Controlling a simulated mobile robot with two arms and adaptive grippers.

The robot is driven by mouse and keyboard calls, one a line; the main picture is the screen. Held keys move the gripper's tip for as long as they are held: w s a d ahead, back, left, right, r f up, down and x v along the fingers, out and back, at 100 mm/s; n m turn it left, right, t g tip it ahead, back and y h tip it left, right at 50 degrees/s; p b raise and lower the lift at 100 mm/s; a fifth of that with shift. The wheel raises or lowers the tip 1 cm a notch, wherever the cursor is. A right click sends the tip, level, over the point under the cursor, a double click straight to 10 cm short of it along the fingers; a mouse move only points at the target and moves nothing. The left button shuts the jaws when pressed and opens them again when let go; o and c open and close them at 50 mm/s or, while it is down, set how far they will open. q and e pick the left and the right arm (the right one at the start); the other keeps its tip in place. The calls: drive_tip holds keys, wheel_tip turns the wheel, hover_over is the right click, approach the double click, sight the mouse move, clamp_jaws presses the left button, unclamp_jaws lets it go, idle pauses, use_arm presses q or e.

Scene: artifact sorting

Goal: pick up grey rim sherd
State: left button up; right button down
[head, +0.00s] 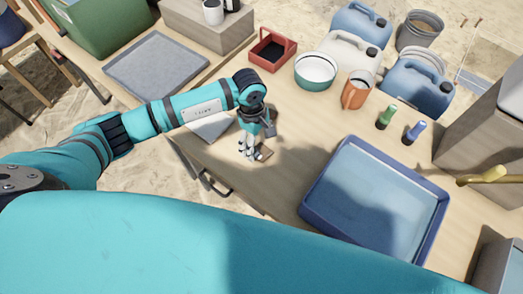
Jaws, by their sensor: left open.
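My left gripper (249,154) points down at the left front part of the wooden table, and it is open. A small brownish-grey piece (265,153) lies on the table just right of its fingertips. It may be the grey rim sherd, but it is too small and partly hidden to be sure. I cannot tell whether the fingers touch it. My right gripper is not in view.
A blue tray (317,222) stands right of the gripper. Behind are a red caddy (287,47), a white-green bowl (315,70) and an orange jug (355,92). A grey tray (155,68) is at the left. Bare table lies between gripper and jug.

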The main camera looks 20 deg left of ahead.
sight(261, 153)
use_arm(q)
drive_tip(key=shift+d+f, duration=0.1)
drive_tip(key=shift+f, duration=0.35)
wheel_tip(261, 153, down, 4)
drive_tip(key=shift+d+r+p, duration=0.15)
drive_tip(key=shift+r+p, duration=0.05)
drive_tip(key=shift+p, duration=0.35)
drive_tip(key=shift+f, duration=0.3)
drive_tip(key=c, duration=1.2)
drive_tip(key=shift+c, duration=0.2)
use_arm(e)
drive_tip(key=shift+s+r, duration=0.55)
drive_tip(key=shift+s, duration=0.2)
use_arm(q)
drive_tip(key=shift+r, duration=0.1)
